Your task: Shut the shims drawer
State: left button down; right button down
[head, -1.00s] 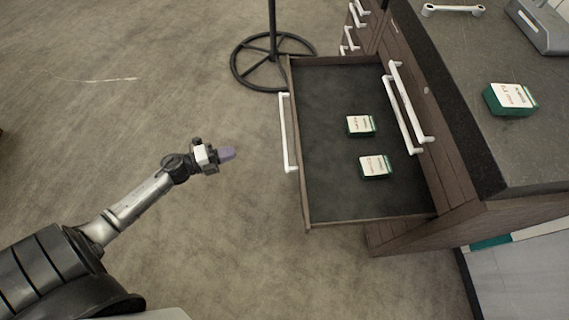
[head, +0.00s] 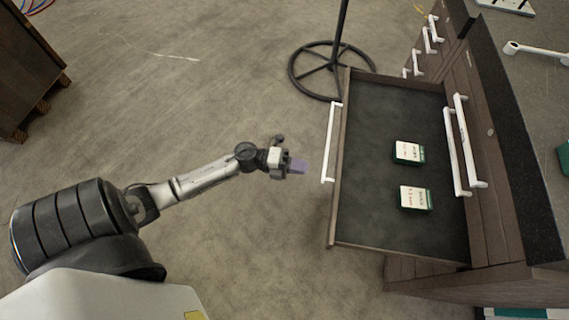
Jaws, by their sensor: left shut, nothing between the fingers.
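The open drawer (head: 375,226) is pulled far out of the brown wooden cabinet (head: 497,215) toward the left. Its white bar handle (head: 331,143) is on its left front face. Two small green-and-white boxes, an upper one (head: 408,152) and a lower one (head: 415,197), lie on its dark floor. I cannot read whether it is labelled shims. My left gripper (head: 298,166) is shut and empty, a short gap left of the handle and pointing at it. My right gripper is not in view.
More white handles (head: 466,150) are on the closed drawers beside and above. A black stand with a ring base (head: 333,70) is on the floor behind the open drawer. The dark countertop (head: 525,70) holds a white wrench-like tool (head: 537,52). Floor left of the drawer is clear.

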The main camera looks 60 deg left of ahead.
pick_arm(q)
jog(key=shift+b+x, duration=0.35)
jog(key=shift+x, duration=1.65)
